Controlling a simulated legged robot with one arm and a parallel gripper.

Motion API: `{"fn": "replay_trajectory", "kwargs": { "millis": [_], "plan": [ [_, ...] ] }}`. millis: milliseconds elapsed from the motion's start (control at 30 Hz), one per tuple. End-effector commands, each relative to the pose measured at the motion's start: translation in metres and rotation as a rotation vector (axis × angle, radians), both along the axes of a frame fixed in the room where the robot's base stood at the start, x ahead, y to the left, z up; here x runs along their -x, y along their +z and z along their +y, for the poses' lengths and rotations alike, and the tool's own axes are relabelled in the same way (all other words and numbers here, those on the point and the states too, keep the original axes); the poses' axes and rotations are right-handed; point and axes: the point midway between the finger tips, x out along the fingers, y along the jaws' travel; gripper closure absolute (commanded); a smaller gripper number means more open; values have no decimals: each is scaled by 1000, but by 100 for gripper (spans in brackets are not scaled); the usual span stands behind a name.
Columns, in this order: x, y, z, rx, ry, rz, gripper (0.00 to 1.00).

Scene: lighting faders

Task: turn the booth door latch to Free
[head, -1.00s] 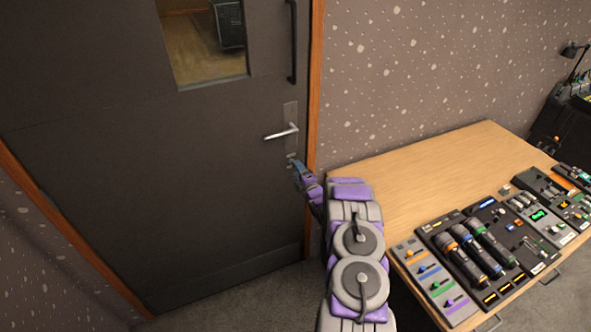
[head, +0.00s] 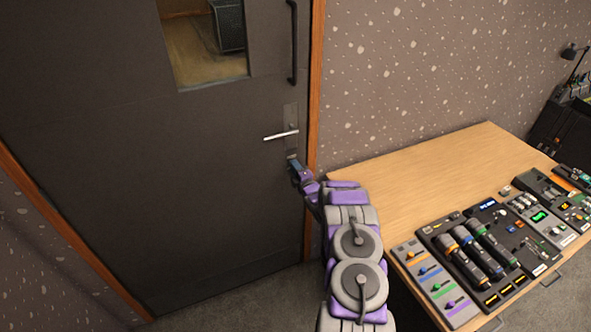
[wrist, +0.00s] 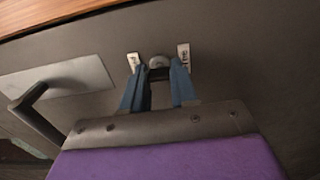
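The booth door (head: 130,150) is dark grey and stands shut at the left in the head view. Its latch (wrist: 159,63) is a small rounded metal piece with a dark bar, below the lever handle (head: 281,135). A small light label plate (wrist: 134,62) lies on one side of the latch and another (wrist: 184,54) on the other; their words are too small to read. My gripper (wrist: 159,78) is at the latch, its two blue fingers apart on either side of the dark bar. I cannot tell whether they press on it. In the head view my gripper (head: 293,162) mostly hides the latch.
The lever handle's plate (wrist: 60,80) is left of my fingers in the wrist view. The orange door frame (head: 313,100) runs close on the right. A wooden table (head: 430,165) with faders and microphones (head: 470,250) stands right of my arm.

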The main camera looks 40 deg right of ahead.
Motion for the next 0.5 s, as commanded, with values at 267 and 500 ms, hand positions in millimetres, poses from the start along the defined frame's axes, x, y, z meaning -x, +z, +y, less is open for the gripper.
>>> {"fn": "replay_trajectory", "kwargs": {
  "millis": [267,500],
  "plan": [
    [0,-3,0,-3,-1,5,100],
    [0,-4,0,-24,-1,2,100]
  ]
}}
